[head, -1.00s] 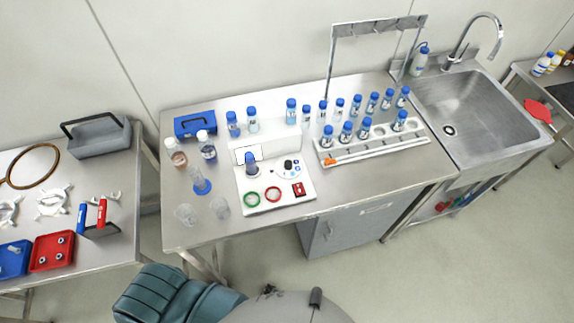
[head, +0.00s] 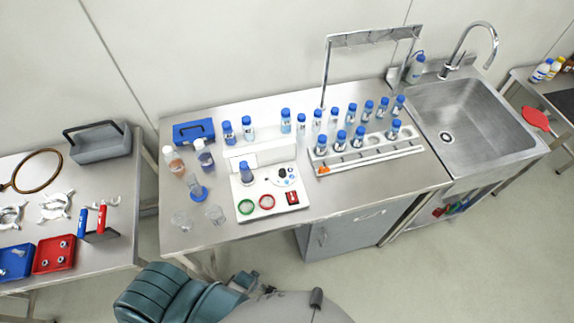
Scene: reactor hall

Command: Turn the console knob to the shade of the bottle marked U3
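The white console (head: 272,187) stands on the middle steel bench. Its dark knob (head: 282,172) sits on the right part of the panel, with small coloured dots around it. A blue-capped bottle (head: 246,174) stands upright on the console's left side. Several more blue-capped bottles stand behind the console, such as one bottle (head: 286,121), and in and behind the white rack (head: 376,149) to its right. Labels are too small to read, so I cannot tell which bottle is U3. Neither of my grippers can be made out in the head view.
Green (head: 245,207) and red (head: 267,202) rings and a red switch (head: 292,198) are at the console's front. Clear beakers (head: 215,214) and other bottles (head: 174,161) stand to its left. A metal hook frame (head: 375,36) rises behind the rack. The bench front right is clear.

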